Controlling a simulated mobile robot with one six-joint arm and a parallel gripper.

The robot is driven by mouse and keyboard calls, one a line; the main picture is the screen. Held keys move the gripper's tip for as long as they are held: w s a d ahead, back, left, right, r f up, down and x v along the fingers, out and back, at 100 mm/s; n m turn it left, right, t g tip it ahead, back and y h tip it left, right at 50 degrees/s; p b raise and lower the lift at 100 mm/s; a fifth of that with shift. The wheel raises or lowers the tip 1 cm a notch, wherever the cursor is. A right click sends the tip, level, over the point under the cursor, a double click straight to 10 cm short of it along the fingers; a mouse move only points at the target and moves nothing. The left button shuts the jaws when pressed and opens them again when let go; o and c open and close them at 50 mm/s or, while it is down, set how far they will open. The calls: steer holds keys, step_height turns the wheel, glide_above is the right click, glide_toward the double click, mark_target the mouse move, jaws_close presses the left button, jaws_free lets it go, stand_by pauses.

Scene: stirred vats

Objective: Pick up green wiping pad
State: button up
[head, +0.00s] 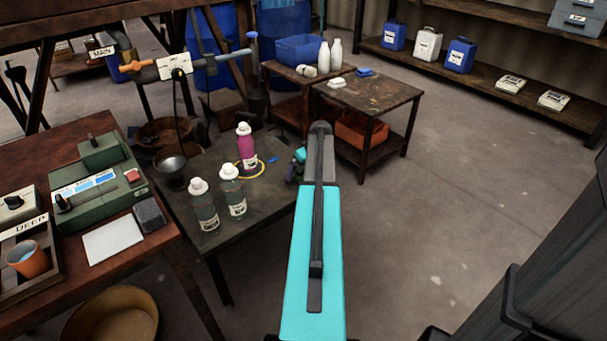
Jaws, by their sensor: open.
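I cannot make out a green wiping pad in the head view; it may be hidden behind my arm or too small to tell. My gripper (294,172) shows only in part, past the far end of my turquoise arm, at the right edge of the dark low table (222,230). It is open, and I see nothing held in it. A small blue piece (273,160) lies on that table just left of my gripper.
Two grey-green bottles (232,192) and a magenta bottle (246,150) stand on the low table, left of my gripper. A bench (150,262) with a green control box (95,190) is at left.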

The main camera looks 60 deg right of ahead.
mark_target(303, 168)
steer(key=shift+c, duration=0.4)
steer(key=c, duration=1.2)
steer(key=shift+r, duration=0.1)
steer(key=shift+r+p, duration=0.45)
steer(key=shift+r, duration=1.1)
steer(key=shift+s+a+r, duration=0.2)
steer(key=s+a, duration=0.3)
steer(key=s+a+r+p, duration=0.1)
steer(key=s+a, duration=0.6)
steer(key=a, duration=0.1)
steer(key=shift+s+a+r, duration=0.15)
steer(key=shift+s, duration=0.1)
steer(key=shift+s, duration=0.1)
